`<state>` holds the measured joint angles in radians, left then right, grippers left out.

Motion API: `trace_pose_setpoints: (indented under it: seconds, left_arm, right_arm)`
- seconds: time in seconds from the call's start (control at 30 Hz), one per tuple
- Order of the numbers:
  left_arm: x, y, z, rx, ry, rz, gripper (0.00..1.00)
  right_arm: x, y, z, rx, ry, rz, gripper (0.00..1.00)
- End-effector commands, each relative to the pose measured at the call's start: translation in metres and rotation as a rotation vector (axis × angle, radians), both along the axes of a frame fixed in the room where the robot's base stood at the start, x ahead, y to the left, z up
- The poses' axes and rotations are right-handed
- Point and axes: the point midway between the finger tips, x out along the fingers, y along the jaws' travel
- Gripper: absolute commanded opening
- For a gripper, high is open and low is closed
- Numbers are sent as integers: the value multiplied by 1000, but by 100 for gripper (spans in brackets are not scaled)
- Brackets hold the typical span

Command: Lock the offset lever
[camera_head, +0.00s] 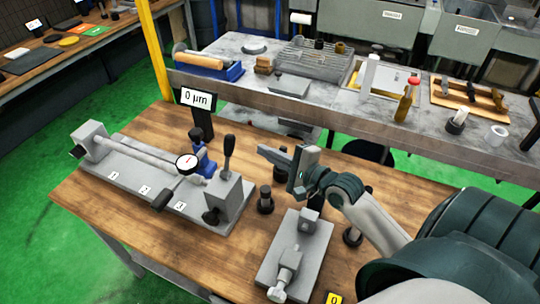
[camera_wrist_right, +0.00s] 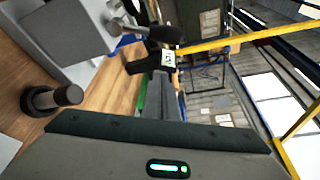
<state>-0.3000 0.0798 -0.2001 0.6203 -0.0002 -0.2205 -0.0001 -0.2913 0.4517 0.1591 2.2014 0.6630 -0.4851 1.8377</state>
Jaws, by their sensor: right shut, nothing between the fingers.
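A grey fixture (camera_head: 130,180) with a long horizontal bar and plates marked 1, 2 and 3 lies on the wooden bench. At its right end, a lever (camera_head: 228,152) with a dark grip stands nearly upright on a grey block (camera_head: 232,194). The lever also shows in the right wrist view (camera_wrist_right: 152,32), beyond my fingertips and to their upper left. My right gripper (camera_head: 266,151) is shut and empty, in the air right of the lever and apart from it. Its fingers show in the wrist view (camera_wrist_right: 163,82). Which part is the offset lever is not labelled. My left gripper is out of view.
A dial gauge (camera_head: 187,163) stands by the bar, near a "0 µm" display (camera_head: 198,99). Dark pegs, one of them (camera_head: 265,199) below my gripper, and a grey clamp block (camera_head: 296,254) stand on the bench. A grey table (camera_head: 345,118) with tools is behind.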

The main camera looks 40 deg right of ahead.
Motion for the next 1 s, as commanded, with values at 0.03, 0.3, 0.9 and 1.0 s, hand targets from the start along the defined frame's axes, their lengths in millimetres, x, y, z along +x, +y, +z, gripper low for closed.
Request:
trace_pose_setpoints:
  seconds: [0.03,0.3,0.9,1.0]
  left_arm:
    - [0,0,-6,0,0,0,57]
    - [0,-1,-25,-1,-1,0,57]
    - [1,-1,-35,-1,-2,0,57]
    - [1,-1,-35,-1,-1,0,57]
  right_arm:
    - [7,1,-3,0,-4,-1,0]
    - [43,10,-9,1,-4,0,0]
    - [55,46,6,0,0,1,0]
    - [54,48,7,0,0,1,0]
